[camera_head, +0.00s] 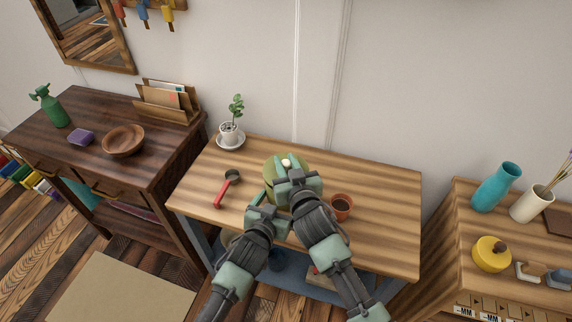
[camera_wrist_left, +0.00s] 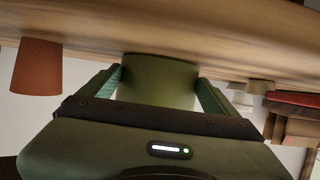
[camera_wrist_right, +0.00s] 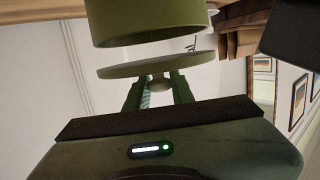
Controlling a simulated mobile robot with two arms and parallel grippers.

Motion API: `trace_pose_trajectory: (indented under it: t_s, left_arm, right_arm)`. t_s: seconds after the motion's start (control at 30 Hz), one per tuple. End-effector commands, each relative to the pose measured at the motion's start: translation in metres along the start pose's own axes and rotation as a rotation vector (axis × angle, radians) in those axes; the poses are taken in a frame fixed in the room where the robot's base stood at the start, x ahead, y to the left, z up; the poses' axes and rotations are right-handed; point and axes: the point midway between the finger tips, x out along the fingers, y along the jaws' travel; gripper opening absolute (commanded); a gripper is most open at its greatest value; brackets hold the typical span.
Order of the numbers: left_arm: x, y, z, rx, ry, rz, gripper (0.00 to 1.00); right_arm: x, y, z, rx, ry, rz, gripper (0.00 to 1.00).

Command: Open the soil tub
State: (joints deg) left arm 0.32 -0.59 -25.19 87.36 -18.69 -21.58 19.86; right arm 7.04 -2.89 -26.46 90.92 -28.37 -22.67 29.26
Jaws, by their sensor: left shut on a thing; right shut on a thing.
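The green soil tub stands on the middle table, mostly hidden behind my grippers in the head view. In the left wrist view, my left gripper (camera_wrist_left: 160,76) is shut around the body of the tub (camera_wrist_left: 158,88), one finger on each side. In the right wrist view, which is upside down, my right gripper (camera_wrist_right: 157,90) is shut on the small round knob of the lid (camera_wrist_right: 155,66). A clear gap shows between the lid and the tub (camera_wrist_right: 150,22), so the lid is held just off the tub. In the head view, the lid (camera_head: 272,166) shows beside my right gripper (camera_head: 288,172).
A red-handled scoop (camera_head: 224,190) lies left of the tub, with a potted plant (camera_head: 230,133) behind it. A terracotta pot (camera_head: 342,208) stands close on the right. The table's right part (camera_head: 388,215) is clear. A dark desk stands left, another table right.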

Motion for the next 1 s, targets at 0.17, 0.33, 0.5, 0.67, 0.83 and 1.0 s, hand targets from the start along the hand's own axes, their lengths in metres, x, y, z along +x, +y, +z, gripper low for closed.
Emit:
trace_pose_trajectory:
  t_s: [0.17,0.33,0.5,0.67,0.83,1.0]
  left_arm:
    - [0.0,0.0,-0.001,0.0,0.001,0.0,0.18]
    - [0.0,0.0,-0.001,0.0,0.001,0.0,0.18]
    - [0.0,0.0,-0.001,0.0,0.001,0.0,0.18]
    - [0.0,0.0,-0.001,0.0,0.001,0.0,0.18]
    - [0.0,0.0,-0.001,0.0,0.001,0.0,0.18]
    - [0.0,0.0,-0.001,0.0,0.001,0.0,1.0]
  right_arm:
    - [0.0,0.0,0.0,0.0,0.0,0.0,0.0]
    - [-0.001,0.0,-0.005,0.0,0.002,0.001,0.0]
    - [-0.005,0.001,-0.026,-0.001,0.003,0.001,0.0]
    - [-0.008,0.001,-0.038,-0.001,0.0,0.001,0.0]
    - [-0.008,0.0,-0.039,-0.001,-0.001,0.0,0.0]
    - [-0.008,0.0,-0.039,-0.001,-0.001,0.0,0.0]
